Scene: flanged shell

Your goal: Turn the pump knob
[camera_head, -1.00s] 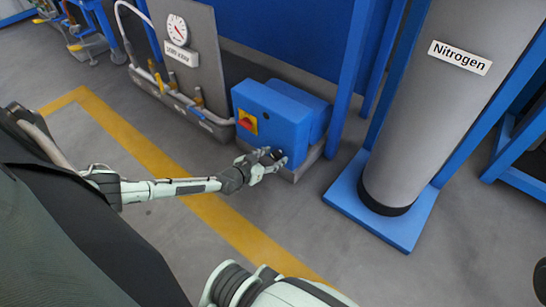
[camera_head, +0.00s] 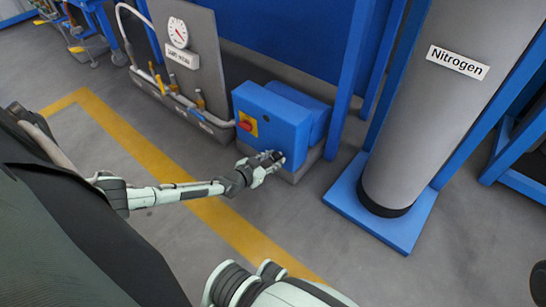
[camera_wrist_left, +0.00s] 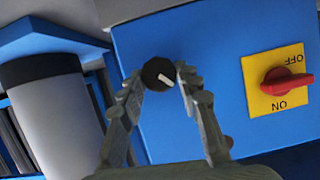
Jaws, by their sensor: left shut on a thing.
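The pump knob (camera_wrist_left: 156,72) is a round black knob with a white pointer mark, on the front face of the blue pump box (camera_head: 275,128). In the left wrist view its mark points to the lower right. My left gripper (camera_head: 270,160) reaches the lower right of the box's front. In the left wrist view my left gripper (camera_wrist_left: 160,78) has one finger on each side of the knob and is shut on it. In the head view the fingers mostly hide the knob. My right gripper is not in view.
A red switch (camera_wrist_left: 287,83) on a yellow ON/OFF plate sits beside the knob. A gauge panel (camera_head: 195,60) with pipes stands left of the box. A grey Nitrogen cylinder (camera_head: 420,120) stands on a blue base (camera_head: 345,200) to the right. Grey floor in front is clear.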

